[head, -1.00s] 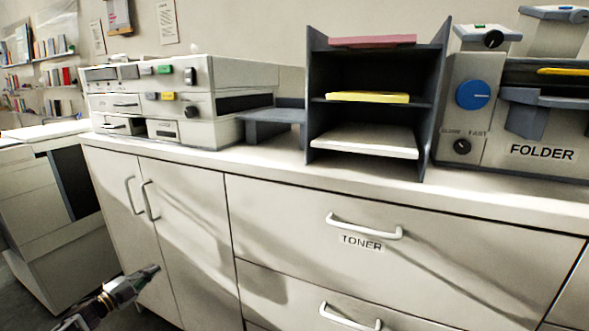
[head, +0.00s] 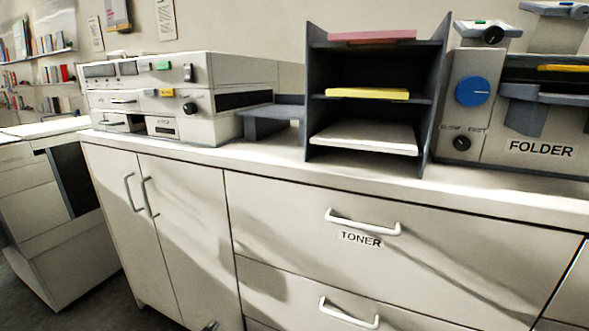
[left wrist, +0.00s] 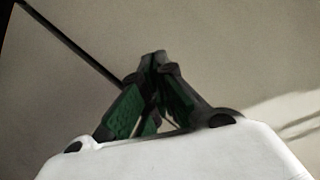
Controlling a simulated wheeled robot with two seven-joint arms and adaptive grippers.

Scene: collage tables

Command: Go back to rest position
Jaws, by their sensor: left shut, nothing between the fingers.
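My left gripper (left wrist: 157,62) shows in the left wrist view with its green-padded dark fingers brought together at the tips. Nothing is held between them. Behind it is a plain pale surface with a dark diagonal line at the upper left. In the head view only a small grey tip shows at the bottom edge, in front of the cabinet doors; I cannot tell for sure that it is this gripper. My right gripper is in neither view.
A white counter (head: 260,164) spans the view above a toner drawer (head: 400,213) with a handle. On it stand a pale machine (head: 212,127), a dark shelf rack (head: 315,75) with paper, and a folder machine (head: 500,150). Floor shows at the lower left.

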